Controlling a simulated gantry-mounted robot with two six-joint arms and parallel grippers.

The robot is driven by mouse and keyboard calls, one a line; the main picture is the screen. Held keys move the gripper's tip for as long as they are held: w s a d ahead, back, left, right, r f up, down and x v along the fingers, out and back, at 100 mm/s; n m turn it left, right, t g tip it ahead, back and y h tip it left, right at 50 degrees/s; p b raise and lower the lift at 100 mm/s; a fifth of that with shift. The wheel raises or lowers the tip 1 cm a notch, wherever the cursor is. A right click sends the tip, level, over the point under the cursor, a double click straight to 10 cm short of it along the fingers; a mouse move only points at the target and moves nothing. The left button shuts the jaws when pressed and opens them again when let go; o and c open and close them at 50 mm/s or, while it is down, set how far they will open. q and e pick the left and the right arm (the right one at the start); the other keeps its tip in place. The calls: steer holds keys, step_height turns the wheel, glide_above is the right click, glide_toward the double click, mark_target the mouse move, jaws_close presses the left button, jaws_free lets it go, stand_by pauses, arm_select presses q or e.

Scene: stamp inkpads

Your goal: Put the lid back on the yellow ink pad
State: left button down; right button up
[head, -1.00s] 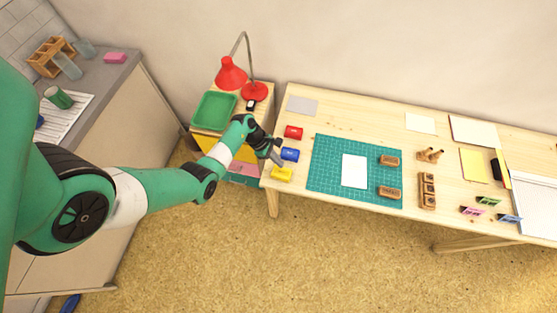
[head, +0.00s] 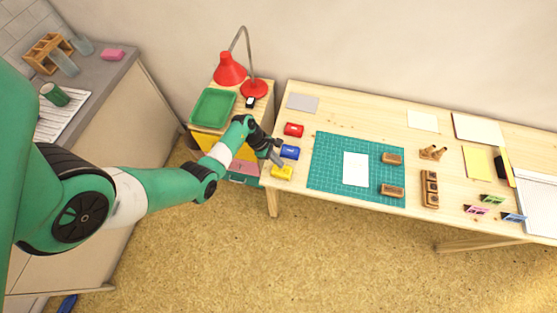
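The yellow ink pad (head: 283,173) lies at the left end of the wooden table, near its front corner. A blue ink pad (head: 290,152) and a red ink pad (head: 293,130) lie behind it in a row. My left gripper (head: 276,159) is just above and behind the yellow pad, at the left of the blue one. Its fingers are too small to tell whether they are open or hold anything. I cannot make out a separate yellow lid. My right gripper is out of view.
A green cutting mat (head: 330,178) with a white card (head: 356,169) lies to the right of the pads. Wooden stamps (head: 392,191) and a stamp holder (head: 429,188) stand further right. A red lamp (head: 231,68) and green tray (head: 213,107) stand on the cabinet at left.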

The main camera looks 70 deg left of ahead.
mark_target(283, 171)
arm_select(q)
steer(key=shift+f+b, duration=1.5)
steer(key=shift+f, duration=0.35)
step_height(283, 171, up, 7)
steer(key=p, duration=0.7)
stand_by(0.4)
